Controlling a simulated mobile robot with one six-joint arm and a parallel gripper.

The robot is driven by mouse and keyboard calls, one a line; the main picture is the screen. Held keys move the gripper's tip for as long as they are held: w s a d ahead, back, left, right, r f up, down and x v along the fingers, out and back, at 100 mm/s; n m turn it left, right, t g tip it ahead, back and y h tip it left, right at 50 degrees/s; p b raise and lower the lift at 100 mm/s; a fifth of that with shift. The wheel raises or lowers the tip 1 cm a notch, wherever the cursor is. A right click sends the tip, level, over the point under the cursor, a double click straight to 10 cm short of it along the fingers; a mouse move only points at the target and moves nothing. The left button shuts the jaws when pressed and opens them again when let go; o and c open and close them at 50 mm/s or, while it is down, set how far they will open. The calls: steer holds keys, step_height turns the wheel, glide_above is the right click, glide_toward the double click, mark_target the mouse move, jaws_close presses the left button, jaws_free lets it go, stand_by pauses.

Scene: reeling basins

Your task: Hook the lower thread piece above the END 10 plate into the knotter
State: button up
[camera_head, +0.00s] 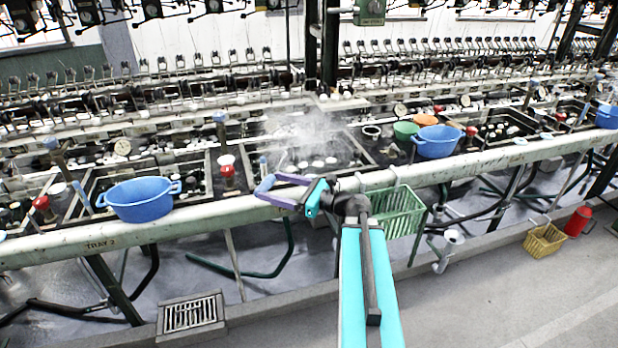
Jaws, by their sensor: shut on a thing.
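My gripper (263,188), with purple fingers at the end of my teal arm, is above the front rail at the middle of the picture. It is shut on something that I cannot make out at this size. A steaming basin (318,150) with pale cocoons lies just beyond it. I cannot make out the lower thread piece, the END 10 plate or the knotter.
Blue tubs (139,199) (437,142) stand on the rail (180,217) at both sides. A green basket (397,210) hangs right of my gripper. The right front floor is clear.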

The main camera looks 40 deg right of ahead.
steer(key=a+f+n+g+y, duration=0.2)
steer(key=a, duration=0.9)
steer(key=w+a+f+n+g+y, duration=0.1)
steer(key=a+n+g+y, duration=0.1)
steer(key=a, duration=0.9)
steer(key=shift+w+a+f+n+g+y, duration=0.2)
steer(key=shift+f+n+g+y, duration=0.15)
steer(key=shift+y, duration=0.35)
steer(key=shift+s+d, duration=0.1)
